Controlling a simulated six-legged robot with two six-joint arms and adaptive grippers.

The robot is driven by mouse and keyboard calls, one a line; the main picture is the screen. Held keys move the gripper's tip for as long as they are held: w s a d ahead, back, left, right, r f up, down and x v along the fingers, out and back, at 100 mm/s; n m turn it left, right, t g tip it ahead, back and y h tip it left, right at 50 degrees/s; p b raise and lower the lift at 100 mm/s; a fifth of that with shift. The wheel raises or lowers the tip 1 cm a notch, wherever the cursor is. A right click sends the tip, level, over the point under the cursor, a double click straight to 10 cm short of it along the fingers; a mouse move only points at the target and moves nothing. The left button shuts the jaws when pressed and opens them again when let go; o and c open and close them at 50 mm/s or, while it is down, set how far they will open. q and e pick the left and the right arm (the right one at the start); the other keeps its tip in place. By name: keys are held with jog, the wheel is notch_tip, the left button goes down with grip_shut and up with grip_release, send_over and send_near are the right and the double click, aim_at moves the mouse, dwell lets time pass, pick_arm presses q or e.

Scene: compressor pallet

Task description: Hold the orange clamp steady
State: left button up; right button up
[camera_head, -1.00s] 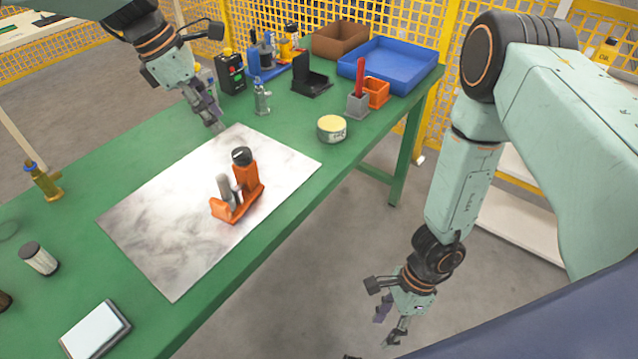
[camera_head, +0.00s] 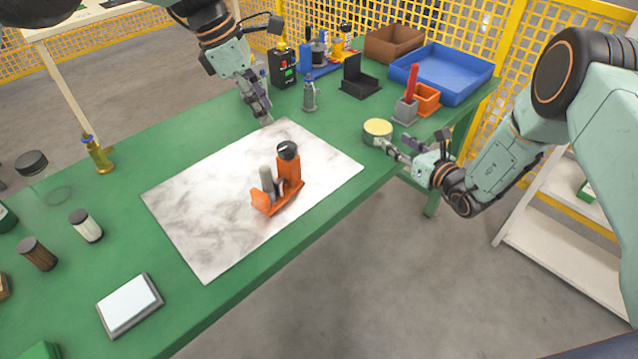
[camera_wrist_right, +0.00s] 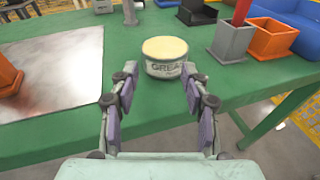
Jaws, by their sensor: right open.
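The orange clamp (camera_head: 279,190) stands on the marbled white sheet (camera_head: 215,240) on the green table, with a grey cylinder in it and a black knob on top. Its edge also shows at the far left of the right wrist view (camera_wrist_right: 8,78). My left gripper (camera_head: 266,118) hangs behind the sheet's far edge, apart from the clamp; whether its fingers are parted is too small to tell. My right gripper (camera_wrist_right: 160,105) is open and empty at the table's right edge. The grease tin (camera_wrist_right: 165,58) sits just beyond its fingertips.
A blue tray (camera_head: 445,75), a brown bin (camera_head: 394,43), an orange bin (camera_head: 427,99) and a grey holder (camera_head: 405,111) with a red item stand at the back right. A bottle (camera_head: 309,95) stands behind the sheet. A white-topped pad (camera_head: 130,304) lies at front left.

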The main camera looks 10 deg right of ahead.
aim_at(296, 173)
jog(key=s+a+n+y, duration=0.1)
jog(key=a, duration=0.2)
jog(key=s+a+y, duration=0.1)
jog(key=a, duration=0.2)
jog(key=s+a+n+y, duration=0.1)
jog(key=a, duration=0.2)
jog(key=shift+a+f+n+g, duration=0.15)
jog(key=shift+f+n+g, duration=0.15)
jog(key=shift+f+g, duration=0.1)
jog(key=s+a+n+y, duration=0.1)
jog(key=s+a, duration=0.1)
jog(key=a, duration=0.1)
jog(key=s+a+n+g+y, duration=0.1)
jog(key=s+a+y, duration=0.1)
jog(key=a, duration=0.2)
jog(key=s+a+n+y, duration=0.1)
jog(key=s+a, duration=0.1)
jog(key=a, duration=0.2)
jog(key=shift+s+a+r+g, duration=0.1)
jog(key=shift+a+g, duration=0.05)
jog(key=shift+g, duration=0.25)
jog(key=shift+a, duration=0.3)
jog(key=x, duration=0.7)
jog(key=shift+a, duration=0.25)
jog(key=shift+c, duration=0.3)
grip_shut()
